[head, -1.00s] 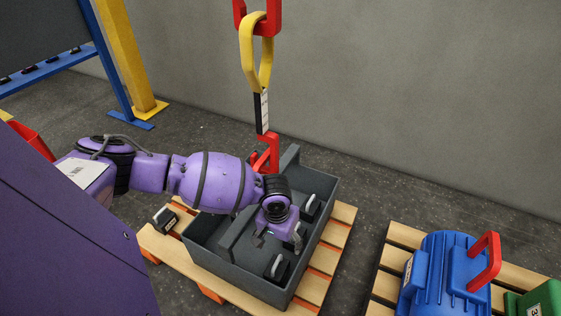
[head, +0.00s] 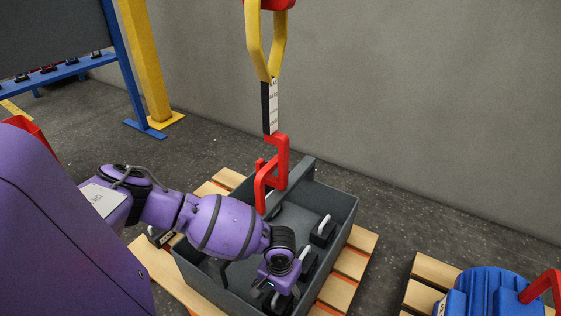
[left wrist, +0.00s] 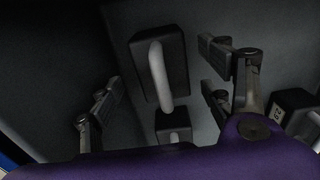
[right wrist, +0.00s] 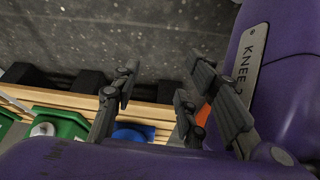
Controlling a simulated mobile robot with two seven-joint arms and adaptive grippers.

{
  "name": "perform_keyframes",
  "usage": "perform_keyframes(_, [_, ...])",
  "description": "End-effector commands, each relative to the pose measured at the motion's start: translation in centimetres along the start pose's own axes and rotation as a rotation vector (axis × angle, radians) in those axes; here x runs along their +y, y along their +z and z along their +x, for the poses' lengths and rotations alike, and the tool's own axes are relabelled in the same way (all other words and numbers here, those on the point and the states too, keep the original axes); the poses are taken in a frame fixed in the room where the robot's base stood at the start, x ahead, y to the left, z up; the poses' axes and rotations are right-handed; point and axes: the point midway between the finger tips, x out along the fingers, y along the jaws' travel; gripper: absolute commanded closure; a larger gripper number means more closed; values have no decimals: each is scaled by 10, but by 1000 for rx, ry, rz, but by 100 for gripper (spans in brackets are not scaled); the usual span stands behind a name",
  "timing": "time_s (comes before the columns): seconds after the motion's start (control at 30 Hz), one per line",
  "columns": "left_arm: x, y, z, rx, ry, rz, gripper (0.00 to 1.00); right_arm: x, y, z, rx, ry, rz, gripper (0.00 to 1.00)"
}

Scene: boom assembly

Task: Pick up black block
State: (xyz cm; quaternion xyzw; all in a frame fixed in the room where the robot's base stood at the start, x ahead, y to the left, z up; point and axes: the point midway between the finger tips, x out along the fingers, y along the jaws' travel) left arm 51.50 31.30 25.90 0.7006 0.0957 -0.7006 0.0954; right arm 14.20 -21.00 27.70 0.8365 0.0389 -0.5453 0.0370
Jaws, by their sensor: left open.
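Black blocks with pale handles lie in the grey crate (head: 345,212). One black block (head: 323,232) is near its right wall, another (head: 308,264) is closer to the front, and one near the front corner is partly hidden by my arm. My left gripper (head: 285,283) is inside the crate, low at the front. In the left wrist view a black block (left wrist: 176,88) with a light handle lies between the open fingers of my left gripper (left wrist: 162,82), which appear not to touch it. My right gripper (right wrist: 160,85) is open and empty in the right wrist view.
The crate stands on a wooden pallet (head: 350,265). A red hook (head: 277,170) on a yellow sling hangs just over the crate. Another black block (head: 160,237) lies on the pallet's left side. A blue ribbed object (head: 490,293) is on a second pallet at right.

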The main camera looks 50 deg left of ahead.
Motion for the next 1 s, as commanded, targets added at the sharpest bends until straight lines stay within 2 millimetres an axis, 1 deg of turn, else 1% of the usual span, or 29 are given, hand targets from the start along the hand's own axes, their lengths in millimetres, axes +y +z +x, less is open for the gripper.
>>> perform_keyframes(0.03, [-1, 0, 9, -2, -1, 0, 27, 0, 3, 7, -5, -2, -5, 60])
perform_keyframes(0.2, [-3, 0, 35, -2, -1, 0, 27, 1, 6, 23, -11, -7, -21, 60])
perform_keyframes(0.27, [-2, 0, 42, -2, 0, 1, 27, 1, 6, 26, -10, -7, -20, 60])
perform_keyframes(0.33, [-3, 0, 45, -1, 0, 1, 27, 0, 5, 28, -9, -8, -21, 60])
perform_keyframes(0.5, [-3, -1, 43, 1, 0, 1, 27, 0, 4, 26, -7, -8, -21, 60])
perform_keyframes(0.53, [-3, -1, 43, 1, 0, 1, 29, 0, 4, 26, -7, -8, -21, 60])
perform_keyframes(1.0, [-3, 0, 43, 0, 0, 0, 90, 0, 4, 26, -8, -8, -20, 60])
